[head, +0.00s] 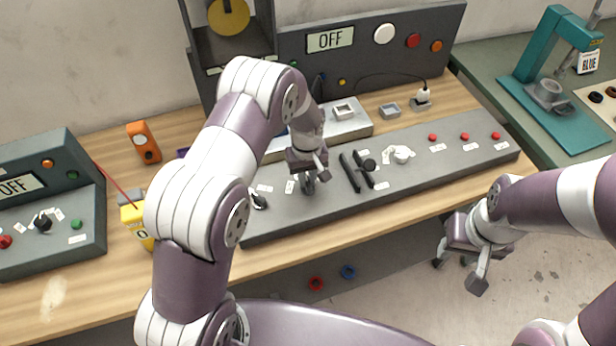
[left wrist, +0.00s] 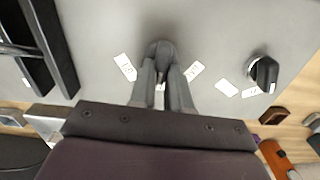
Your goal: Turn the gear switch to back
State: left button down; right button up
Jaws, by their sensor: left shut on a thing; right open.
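My left gripper (head: 308,187) is over the long grey control panel (head: 437,167), pointing down. In the left wrist view its two fingers (left wrist: 162,86) are closed around a dark switch knob (left wrist: 160,50) on the panel. White labels (left wrist: 125,67) sit on both sides of this knob; their print is too small to read. The fingers hide part of the knob. A second black knob with a silver base (left wrist: 264,72) stands beside it; it also shows in the head view (head: 258,201). My right gripper (head: 458,275) is open and empty, off the bench's front edge.
Black slide handles (head: 350,172), a white knob (head: 402,154) and several red buttons (head: 465,136) are on the same panel. An OFF display board (head: 376,62) stands behind. A yellow device (head: 137,222) and another OFF console (head: 55,200) are at left.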

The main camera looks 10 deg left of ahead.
pick_arm(q)
jog(key=n+b, duration=0.1)
jog(key=n, duration=0.5)
jog(key=shift+s+a, duration=0.15)
jog(key=n, duration=0.6)
jog(key=shift+s+r+n, duration=0.15)
jog(key=shift+s+n, duration=0.05)
jog(key=shift+n, duration=0.1)
dwell(0.3)
jog(key=c, duration=1.1)
grip_release()
notch_tip(320, 180, up, 13)
jog(key=b, duration=0.3)
jog(key=shift+s, duration=0.1)
